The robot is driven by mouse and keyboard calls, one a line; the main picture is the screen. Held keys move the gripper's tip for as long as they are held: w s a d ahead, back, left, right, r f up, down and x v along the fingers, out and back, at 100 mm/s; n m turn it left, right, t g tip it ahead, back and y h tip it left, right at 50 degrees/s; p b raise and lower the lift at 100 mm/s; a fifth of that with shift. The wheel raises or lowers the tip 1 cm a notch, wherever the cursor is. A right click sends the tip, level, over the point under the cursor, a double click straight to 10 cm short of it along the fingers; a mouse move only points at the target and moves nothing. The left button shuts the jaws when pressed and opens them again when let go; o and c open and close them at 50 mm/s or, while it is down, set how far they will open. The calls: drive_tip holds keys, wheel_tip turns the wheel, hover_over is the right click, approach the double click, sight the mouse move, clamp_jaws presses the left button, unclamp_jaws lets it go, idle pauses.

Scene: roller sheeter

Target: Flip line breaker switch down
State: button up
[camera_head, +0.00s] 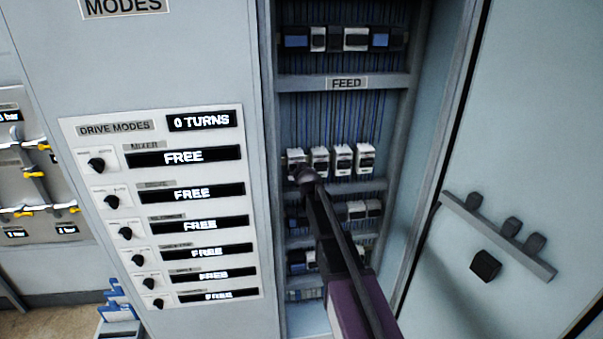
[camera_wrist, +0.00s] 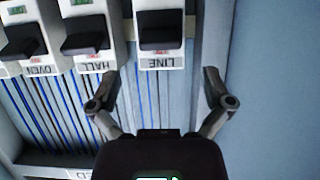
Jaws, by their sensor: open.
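The line breaker (camera_wrist: 159,60) is a white module with a black switch (camera_wrist: 160,34) and an upside-down LINE label at the top of the wrist view. In the head view it is the leftmost white breaker (camera_head: 296,157) in the row under the FEED sign. I cannot tell whether its switch is up or down. My gripper (camera_wrist: 160,80) is open and empty, its two fingers spread apart, pointing toward the LINE module without visibly touching it. In the head view my gripper (camera_head: 306,176) is just below and in front of this breaker and partly hides it.
The HALL breaker (camera_wrist: 89,45) and OVEN breaker (camera_wrist: 30,50) sit close beside LINE. A cabinet side wall (camera_wrist: 270,90) stands near the right finger in the wrist view. The drive modes panel (camera_head: 165,210) is left of the cabinet opening; the open-looking door (camera_head: 500,170) is right.

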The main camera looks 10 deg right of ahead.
drive_tip(key=shift+b+x, duration=0.9)
drive_tip(key=shift+x, duration=2.05)
